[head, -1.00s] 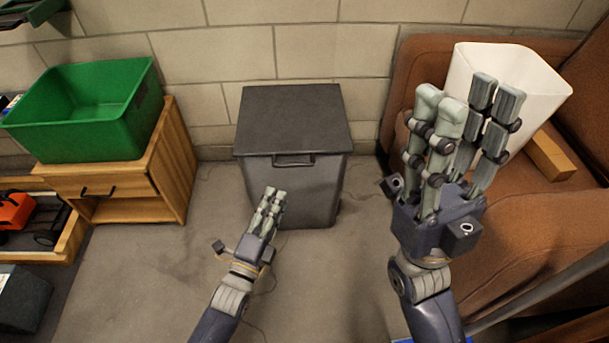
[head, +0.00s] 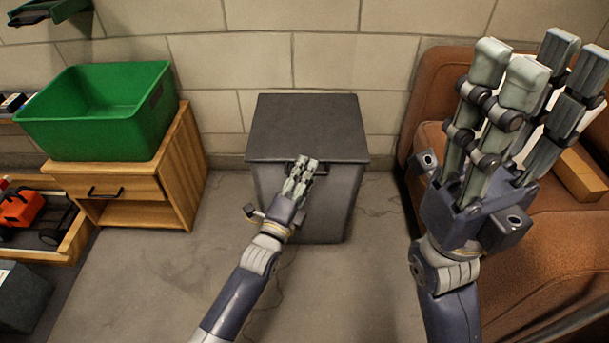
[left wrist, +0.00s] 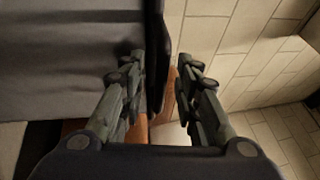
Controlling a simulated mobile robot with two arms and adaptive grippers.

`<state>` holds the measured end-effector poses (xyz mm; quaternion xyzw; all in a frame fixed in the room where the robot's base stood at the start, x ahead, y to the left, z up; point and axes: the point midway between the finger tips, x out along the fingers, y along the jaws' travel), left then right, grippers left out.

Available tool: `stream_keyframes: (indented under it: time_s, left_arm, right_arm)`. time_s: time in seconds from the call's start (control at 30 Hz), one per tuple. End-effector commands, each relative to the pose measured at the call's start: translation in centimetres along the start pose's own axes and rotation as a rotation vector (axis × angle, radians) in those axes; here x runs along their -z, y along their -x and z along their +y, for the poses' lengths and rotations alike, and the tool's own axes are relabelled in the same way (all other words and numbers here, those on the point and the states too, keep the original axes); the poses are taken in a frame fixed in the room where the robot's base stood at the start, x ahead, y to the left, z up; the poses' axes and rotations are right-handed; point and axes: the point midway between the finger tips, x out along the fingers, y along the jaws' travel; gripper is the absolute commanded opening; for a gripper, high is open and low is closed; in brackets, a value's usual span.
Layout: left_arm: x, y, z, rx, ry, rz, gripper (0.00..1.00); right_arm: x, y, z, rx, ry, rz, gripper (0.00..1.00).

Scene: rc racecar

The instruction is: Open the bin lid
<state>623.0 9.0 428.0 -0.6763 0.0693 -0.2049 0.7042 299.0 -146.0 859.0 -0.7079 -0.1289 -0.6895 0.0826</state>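The dark grey bin (head: 335,200) stands on the floor by the back wall, with its flat lid (head: 308,125) down. My left gripper (head: 304,165) is at the upper front of the bin, over the handle under the lid's front edge, which it mostly hides. In the left wrist view, its fingers (left wrist: 160,75) are apart, with the dark lid edge (left wrist: 156,45) running between them and the grey bin front (left wrist: 65,65) on the left. I cannot tell whether they touch the lid. My right gripper (head: 528,75) is raised close to the camera, open and empty.
A green tub (head: 90,135) sits on a wooden cabinet (head: 180,165) left of the bin. A brown armchair (head: 425,145) stands on the right, with a wooden block (head: 580,173) on it. The floor (head: 150,275) in front is clear.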

Motion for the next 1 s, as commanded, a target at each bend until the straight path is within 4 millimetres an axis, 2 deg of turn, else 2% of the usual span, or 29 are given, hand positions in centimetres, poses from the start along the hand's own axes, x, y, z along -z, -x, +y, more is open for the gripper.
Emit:
stream_keyframes:
  time_s: [0.17, 0.2, 0.3, 0.33, 1.0]
  left_arm:
    - [0.02, -0.02, -0.03, 0.000, 0.001, 0.000, 0.30]
    - [0.02, -0.02, -0.03, 0.000, 0.001, 0.000, 0.25]
    - [0.01, -0.01, -0.04, 0.000, 0.001, 0.000, 0.03]
    - [0.01, -0.01, -0.04, 0.001, 0.001, 0.000, 0.00]
    - [-0.11, -0.16, -0.78, -0.011, 0.006, -0.001, 0.00]
  right_arm:
    - [0.01, -0.04, 0.00, 0.000, 0.000, 0.000, 0.40]
    - [0.01, -0.04, 0.00, 0.000, 0.000, 0.000, 0.40]
    - [0.01, -0.04, -0.01, 0.000, 0.000, 0.000, 0.40]
    - [0.01, -0.04, -0.01, 0.000, 0.000, 0.000, 0.40]
    - [0.16, -0.44, 0.10, -0.008, -0.002, -0.005, 0.40]
